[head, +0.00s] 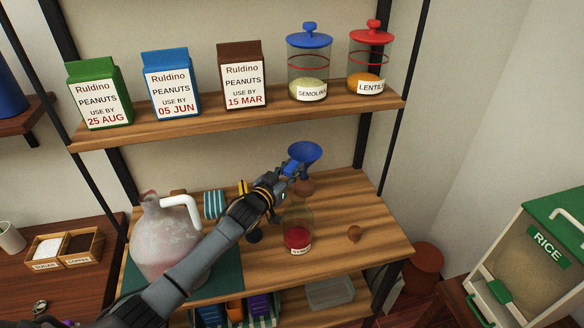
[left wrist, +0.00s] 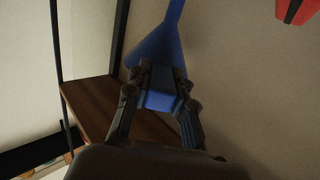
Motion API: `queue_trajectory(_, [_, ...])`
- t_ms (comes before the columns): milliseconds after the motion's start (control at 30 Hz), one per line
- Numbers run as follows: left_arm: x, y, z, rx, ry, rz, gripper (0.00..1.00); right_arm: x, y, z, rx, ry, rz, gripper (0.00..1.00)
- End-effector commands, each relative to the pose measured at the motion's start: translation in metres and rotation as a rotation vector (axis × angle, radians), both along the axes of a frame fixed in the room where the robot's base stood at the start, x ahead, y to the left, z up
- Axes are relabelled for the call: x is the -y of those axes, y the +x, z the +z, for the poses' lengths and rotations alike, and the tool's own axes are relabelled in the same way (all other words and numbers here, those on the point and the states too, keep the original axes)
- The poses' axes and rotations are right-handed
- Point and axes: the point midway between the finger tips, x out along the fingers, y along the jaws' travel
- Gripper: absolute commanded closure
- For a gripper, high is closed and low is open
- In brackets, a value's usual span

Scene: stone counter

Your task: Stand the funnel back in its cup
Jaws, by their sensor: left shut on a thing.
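The blue funnel (head: 305,151) is held above the wooden shelf top, wide mouth up and spout down in the head view. My left gripper (head: 291,170) is shut on it from the left. In the left wrist view, the fingers (left wrist: 160,84) close around a blue part, with the funnel's blue cone (left wrist: 158,45) beyond them. My right gripper is not seen.
A clear jar with red contents (head: 298,236) stands in front of the brown thing. A large jug with a white handle (head: 165,245) is left, under my arm. The shelf top's right side (head: 365,208) is mostly clear.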

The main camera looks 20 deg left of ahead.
Motion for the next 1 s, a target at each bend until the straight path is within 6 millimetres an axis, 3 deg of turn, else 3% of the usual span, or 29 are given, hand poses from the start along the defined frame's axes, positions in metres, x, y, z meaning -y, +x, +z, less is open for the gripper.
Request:
queue_trajectory(600, [0.0,0.0,-0.037,0.001,0.0,0.0,1.0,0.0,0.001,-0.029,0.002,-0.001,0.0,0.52])
queue_trajectory(1000, [0.0,0.0,-0.04,0.001,0.0,0.0,1.0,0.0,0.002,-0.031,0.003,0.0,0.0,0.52])
